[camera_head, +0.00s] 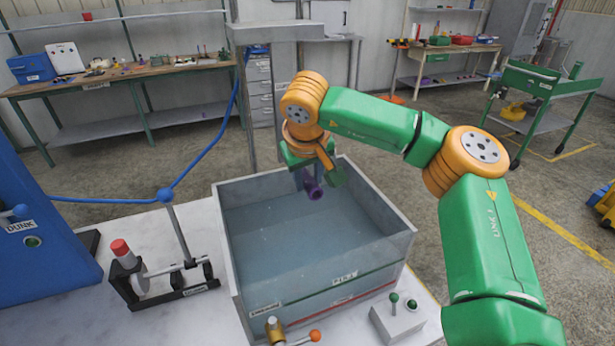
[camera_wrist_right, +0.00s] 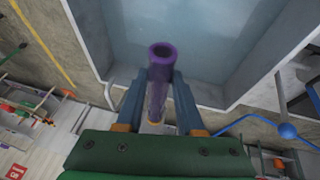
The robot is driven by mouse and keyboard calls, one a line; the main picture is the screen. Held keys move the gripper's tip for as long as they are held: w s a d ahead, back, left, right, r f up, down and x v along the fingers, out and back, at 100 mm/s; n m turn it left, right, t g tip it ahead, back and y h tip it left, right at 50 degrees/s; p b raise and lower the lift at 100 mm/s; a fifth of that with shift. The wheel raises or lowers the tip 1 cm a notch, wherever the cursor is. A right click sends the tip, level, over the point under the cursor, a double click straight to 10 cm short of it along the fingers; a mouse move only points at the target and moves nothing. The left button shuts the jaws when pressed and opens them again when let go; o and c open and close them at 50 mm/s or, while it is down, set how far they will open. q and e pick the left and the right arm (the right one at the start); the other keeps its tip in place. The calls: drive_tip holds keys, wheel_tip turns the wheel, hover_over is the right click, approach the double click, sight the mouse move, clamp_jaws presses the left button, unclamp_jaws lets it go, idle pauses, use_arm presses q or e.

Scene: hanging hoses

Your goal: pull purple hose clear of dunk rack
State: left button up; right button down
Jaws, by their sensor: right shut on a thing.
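My right gripper (camera_head: 308,182) is over the back part of the grey water tank (camera_head: 231,282), pointing down. It is shut on the purple hose (camera_head: 314,191). In the right wrist view the hose (camera_wrist_right: 157,84) stands between the two blue-grey fingers (camera_wrist_right: 158,92), its round open end pointing away from the palm. The hose's end shows past the fingertips and appears above the water. A grey upright frame (camera_head: 262,34) stands behind the tank; I cannot tell whether it is the dunk rack. No part of the hose is seen hanging on it. My left gripper is out of view.
A blue cabinet marked DUNK (camera_head: 40,262) stands at the left. A blue hose line (camera_head: 205,150) runs from it. A lever stand with a red knob (camera_head: 121,248) and a small control box (camera_head: 397,318) flank the tank. Open floor lies to the right.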

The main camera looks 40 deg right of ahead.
sight(320, 195)
drive_tip(key=shift+s, duration=0.25)
drive_tip(key=shift+s+a+f+b, duration=0.1)
drive_tip(key=shift+s+a+b, duration=0.05)
drive_tip(key=shift+s+b, duration=0.35)
drive_tip(key=shift+s+a+b, duration=0.15)
drive_tip(key=shift+s+b, duration=0.15)
drive_tip(key=shift+s, duration=0.3)
drive_tip(key=shift+s+a+b, duration=0.15)
drive_tip(key=shift+s+b, duration=0.15)
drive_tip(key=shift+s, duration=0.35)
drive_tip(key=shift+s+a+b, duration=0.15)
drive_tip(key=shift+s+b, duration=0.15)
drive_tip(key=shift+s, duration=0.3)
drive_tip(key=shift+s+a+r+p, duration=0.15)
drive_tip(key=shift+s+r+p, duration=0.3)
drive_tip(key=shift+r, duration=0.2)
drive_tip(key=shift+s+a+r+p, duration=0.25)
drive_tip(key=shift+s+r+p, duration=0.15)
drive_tip(key=shift+s+r, duration=0.65)
drive_tip(key=shift+f, duration=0.1)
